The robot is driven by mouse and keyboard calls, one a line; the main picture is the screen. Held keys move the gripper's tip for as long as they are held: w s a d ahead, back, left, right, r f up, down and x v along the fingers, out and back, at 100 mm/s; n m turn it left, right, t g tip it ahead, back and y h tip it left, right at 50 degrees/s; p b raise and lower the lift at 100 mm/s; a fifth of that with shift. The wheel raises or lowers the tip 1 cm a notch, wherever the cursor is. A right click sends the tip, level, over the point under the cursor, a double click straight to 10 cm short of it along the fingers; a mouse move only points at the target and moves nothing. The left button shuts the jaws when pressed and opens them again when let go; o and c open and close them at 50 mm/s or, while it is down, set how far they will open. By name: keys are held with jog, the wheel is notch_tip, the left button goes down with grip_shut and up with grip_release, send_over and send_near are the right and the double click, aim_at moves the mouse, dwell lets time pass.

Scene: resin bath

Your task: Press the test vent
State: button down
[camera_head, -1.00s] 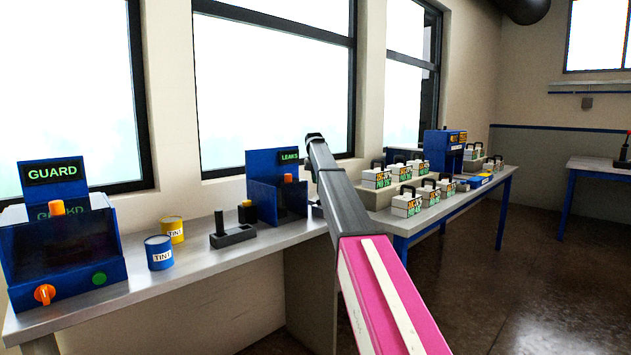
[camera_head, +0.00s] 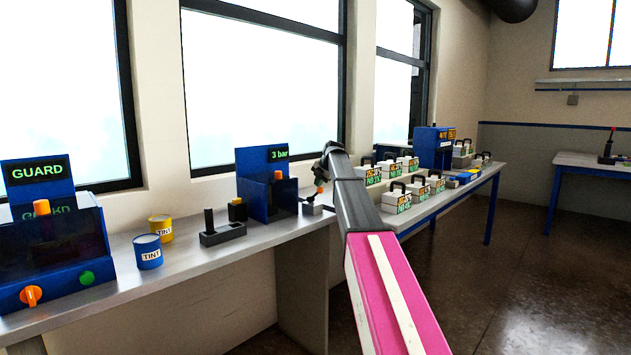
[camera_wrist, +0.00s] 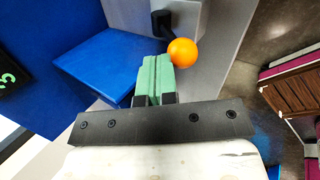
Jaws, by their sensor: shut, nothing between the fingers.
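The blue test station (camera_head: 266,186) stands on the bench, its green display (camera_head: 278,155) reading "3 bar". Beside its right side is a lever with an orange ball (camera_head: 320,188) on a small grey box (camera_head: 318,209). No label names the vent. In the head view my arm hides most of the gripper.
The GUARD station (camera_head: 45,250) is at the left, with a blue tint can (camera_head: 148,256), a yellow tint can (camera_head: 160,228) and a black lever block (camera_head: 222,233) between. At the right, a second table (camera_head: 440,206) bears several handled boxes. Open floor lies at the right.

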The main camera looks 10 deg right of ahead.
jog(key=shift+s+d+f, duration=0.4)
jog(key=shift+s+f, duration=0.1)
jog(key=shift+s, duration=0.05)
jog(key=shift+s+f, duration=0.1)
